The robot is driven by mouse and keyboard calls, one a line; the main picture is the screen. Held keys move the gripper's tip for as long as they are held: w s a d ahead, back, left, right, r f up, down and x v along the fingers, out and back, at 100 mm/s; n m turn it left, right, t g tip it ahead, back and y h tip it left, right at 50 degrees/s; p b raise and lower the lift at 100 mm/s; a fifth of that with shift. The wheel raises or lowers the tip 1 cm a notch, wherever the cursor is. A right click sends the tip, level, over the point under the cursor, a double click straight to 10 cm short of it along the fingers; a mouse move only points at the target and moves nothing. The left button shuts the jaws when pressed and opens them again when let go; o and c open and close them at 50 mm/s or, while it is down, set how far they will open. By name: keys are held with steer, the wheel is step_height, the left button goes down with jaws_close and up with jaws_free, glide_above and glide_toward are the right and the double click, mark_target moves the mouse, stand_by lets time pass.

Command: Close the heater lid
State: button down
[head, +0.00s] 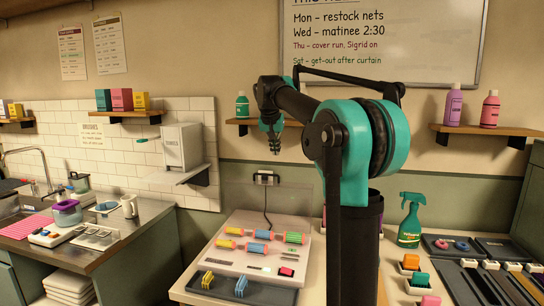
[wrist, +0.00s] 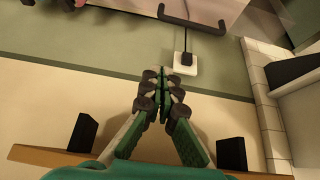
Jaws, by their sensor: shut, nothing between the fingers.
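The heater (head: 230,262) is a pale box on the counter with several coloured rollers on its top and a red switch at its front right. Its clear lid (head: 290,203) stands open and upright at the back edge, near the wall. In the wrist view the see-through lid (wrist: 135,8) shows at the top with a dark bar handle (wrist: 195,22). My gripper (head: 275,150) is shut and empty, pointing down, above the lid in the head view. In the wrist view my gripper (wrist: 163,70) has its fingertips together, apart from the handle.
A wall socket (head: 266,179) with a black plug and cord is behind the lid. A green spray bottle (head: 411,220) stands to the right. A wall shelf (head: 243,122) is behind my gripper.

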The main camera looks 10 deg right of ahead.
glide_above(276, 182)
steer(key=w+d, duration=0.1)
steer(key=w, duration=0.3)
step_height(276, 182, down, 7)
steer(key=shift+s+a+f, duration=0.15)
steer(key=shift+s+f, duration=0.05)
steer(key=shift+s, duration=0.45)
steer(key=shift+s+a+f, duration=0.2)
steer(key=shift+s, duration=0.45)
steer(key=shift+s+a+f, duration=0.15)
steer(key=shift+s+f, duration=0.05)
steer(key=shift+s, duration=0.45)
